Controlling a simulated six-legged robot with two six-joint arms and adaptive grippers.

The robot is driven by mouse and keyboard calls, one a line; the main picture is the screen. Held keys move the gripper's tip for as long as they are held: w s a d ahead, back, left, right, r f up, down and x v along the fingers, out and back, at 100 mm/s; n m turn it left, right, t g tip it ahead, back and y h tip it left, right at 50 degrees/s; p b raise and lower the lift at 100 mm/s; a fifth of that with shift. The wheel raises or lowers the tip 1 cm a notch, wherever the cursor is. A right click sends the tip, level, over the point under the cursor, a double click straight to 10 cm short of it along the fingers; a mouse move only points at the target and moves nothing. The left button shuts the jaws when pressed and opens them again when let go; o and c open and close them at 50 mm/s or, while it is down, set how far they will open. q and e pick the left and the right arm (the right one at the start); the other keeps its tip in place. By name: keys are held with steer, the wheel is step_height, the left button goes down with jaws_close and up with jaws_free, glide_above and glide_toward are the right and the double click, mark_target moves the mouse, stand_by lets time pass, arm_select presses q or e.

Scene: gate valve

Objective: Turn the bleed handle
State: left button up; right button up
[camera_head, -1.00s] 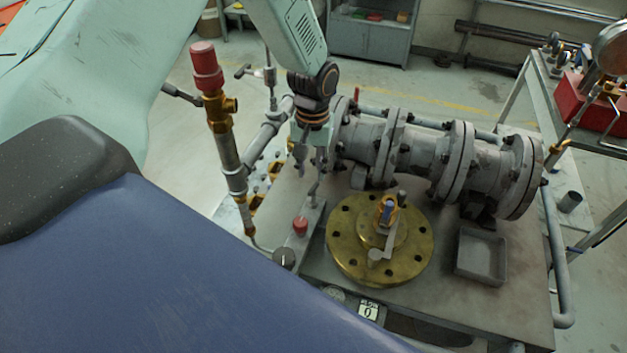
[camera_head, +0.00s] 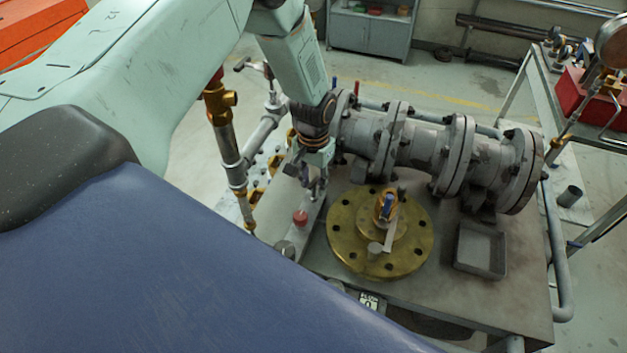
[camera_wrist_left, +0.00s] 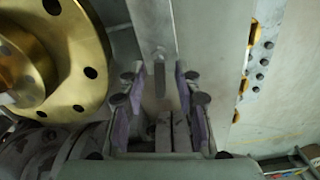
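My left gripper (camera_head: 312,187) is low over a narrow grey strip (camera_head: 311,217) on the bench, left of the brass flange (camera_head: 347,243). In the left wrist view the gripper (camera_wrist_left: 160,90) is open, its purple-padded fingers apart. A small grey pin or lever end (camera_wrist_left: 160,55) shows on the strip beyond the fingertips; I cannot tell for sure whether it is the bleed handle. A red knob (camera_head: 300,217) sits on the strip nearer to me. The brass flange also shows in the left wrist view (camera_wrist_left: 62,100). My right gripper is not in view.
A grey flanged pipe (camera_head: 420,145) runs behind the gripper. A valve with a blue part (camera_head: 388,205) stands on the flange. An upright pipe with brass fittings (camera_head: 228,150) is close on the left. An empty grey tray (camera_head: 481,250) lies to the right.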

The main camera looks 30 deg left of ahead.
arm_select(q)
jaws_close()
stand_by(0.4)
steer(key=shift+m, duration=0.4)
steer(key=m+b, duration=0.1)
steer(key=m, duration=0.1)
steer(key=shift+f+m, duration=0.1)
steer(key=shift+m, duration=0.3)
steer(key=m+b, duration=0.1)
steer(key=m, duration=0.3)
steer(key=shift+m+b, duration=0.3)
steer(key=m+b, duration=0.1)
steer(key=m, duration=0.3)
steer(key=shift+m+b, duration=0.35)
steer(key=shift+m, duration=1.35)
